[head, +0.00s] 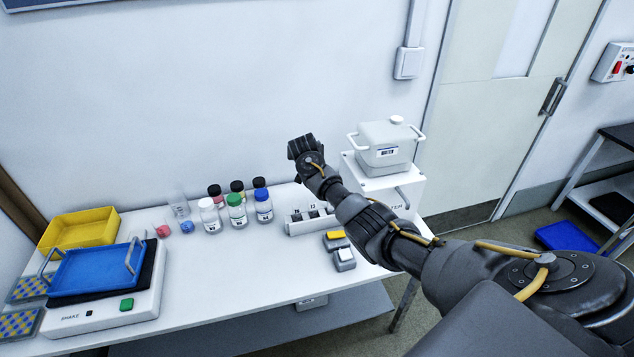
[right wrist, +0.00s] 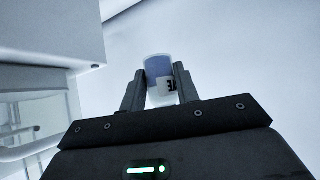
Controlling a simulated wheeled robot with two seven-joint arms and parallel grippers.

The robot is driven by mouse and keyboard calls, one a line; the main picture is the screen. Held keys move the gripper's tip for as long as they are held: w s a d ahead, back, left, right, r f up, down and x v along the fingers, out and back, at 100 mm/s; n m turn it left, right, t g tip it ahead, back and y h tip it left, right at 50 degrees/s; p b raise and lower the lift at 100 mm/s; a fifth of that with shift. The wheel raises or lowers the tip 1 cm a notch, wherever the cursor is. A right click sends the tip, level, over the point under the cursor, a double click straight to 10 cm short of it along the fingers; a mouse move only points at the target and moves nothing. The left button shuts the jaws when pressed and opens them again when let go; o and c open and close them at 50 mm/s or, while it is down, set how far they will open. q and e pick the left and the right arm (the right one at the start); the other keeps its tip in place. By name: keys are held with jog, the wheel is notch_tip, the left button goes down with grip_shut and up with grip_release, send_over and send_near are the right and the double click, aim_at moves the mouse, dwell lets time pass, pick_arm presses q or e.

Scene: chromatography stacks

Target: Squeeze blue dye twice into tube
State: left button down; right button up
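My right gripper (head: 301,146) reaches in from the right and is above the bench, near the wall, behind and above a white rack (head: 309,225). In the right wrist view the gripper (right wrist: 160,88) is closed around a small bluish translucent container (right wrist: 157,68) with a white label and dark mark. In the head view my gripper hides this container. The rack holds several dark-topped items; which of them is a tube, I cannot tell. A clear tube-like vessel (head: 179,206) stands at the left of the bottles. My left gripper is not in view.
Several capped bottles stand left of the rack, including a blue-capped one (head: 264,207). A white bath with handles (head: 385,148) is right of my gripper. A shaker (head: 130,304) with a blue tray (head: 96,272) and a yellow tray (head: 80,229) are left. The bench's middle is clear.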

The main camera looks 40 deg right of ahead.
jog(key=s+f+m+t+y+b, duration=0.3)
jog(key=s+f+m+t+b, duration=0.3)
jog(key=m+b, duration=0.8)
notch_tip(320, 180, down, 3)
jog(key=m+t, duration=0.2)
jog(key=t, duration=0.3)
jog(key=shift+f, duration=0.2)
dwell(1.1)
